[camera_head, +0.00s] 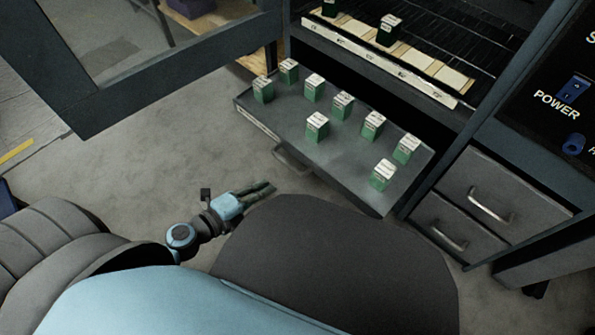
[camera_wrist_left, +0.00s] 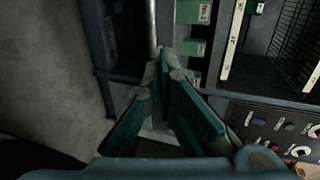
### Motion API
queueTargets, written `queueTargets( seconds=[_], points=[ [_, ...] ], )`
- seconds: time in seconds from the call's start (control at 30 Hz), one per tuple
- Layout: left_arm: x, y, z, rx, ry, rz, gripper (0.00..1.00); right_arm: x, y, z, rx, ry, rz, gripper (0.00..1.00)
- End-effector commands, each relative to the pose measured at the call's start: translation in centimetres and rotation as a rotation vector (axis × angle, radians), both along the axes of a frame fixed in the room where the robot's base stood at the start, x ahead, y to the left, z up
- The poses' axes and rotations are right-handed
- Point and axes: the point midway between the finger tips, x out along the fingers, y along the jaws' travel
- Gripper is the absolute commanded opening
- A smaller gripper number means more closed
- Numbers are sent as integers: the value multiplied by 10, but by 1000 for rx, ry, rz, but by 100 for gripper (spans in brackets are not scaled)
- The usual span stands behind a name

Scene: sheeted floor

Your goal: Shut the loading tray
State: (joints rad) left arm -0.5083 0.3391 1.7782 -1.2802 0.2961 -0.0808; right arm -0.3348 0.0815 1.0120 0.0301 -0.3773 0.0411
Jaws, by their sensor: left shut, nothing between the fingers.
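The loading tray (camera_head: 340,150) is a dark grey drawer that stands pulled out of the cabinet below the shelf opening. Several green boxes with white tops, such as this green box (camera_head: 317,126), stand on it. Its front has a grey bar handle (camera_head: 290,164) near the middle. My left gripper (camera_head: 268,187) is shut and empty, in front of the tray and just short of the handle in the head view. In the left wrist view its green fingers (camera_wrist_left: 166,75) point toward a pale vertical bar, and contact cannot be told. My right gripper does not show.
An open glass-paned door (camera_head: 100,90) hangs at the upper left. Two closed drawers with handles (camera_head: 490,205) and a POWER panel (camera_head: 560,105) are at the right. A shelf (camera_head: 385,65) above the tray holds more boxes. Bare floor (camera_head: 190,130) lies left of the tray.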

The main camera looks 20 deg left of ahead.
Motion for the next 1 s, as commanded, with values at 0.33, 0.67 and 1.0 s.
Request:
queueTargets(
  seconds=[0.33,0.67,1.0],
  points=[
    [63,-25,-19,-5,1,5,0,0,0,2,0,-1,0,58],
    [112,-44,-24,-6,3,6,0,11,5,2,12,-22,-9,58],
    [117,-46,-24,-4,4,6,0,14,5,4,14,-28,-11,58]
  ],
)
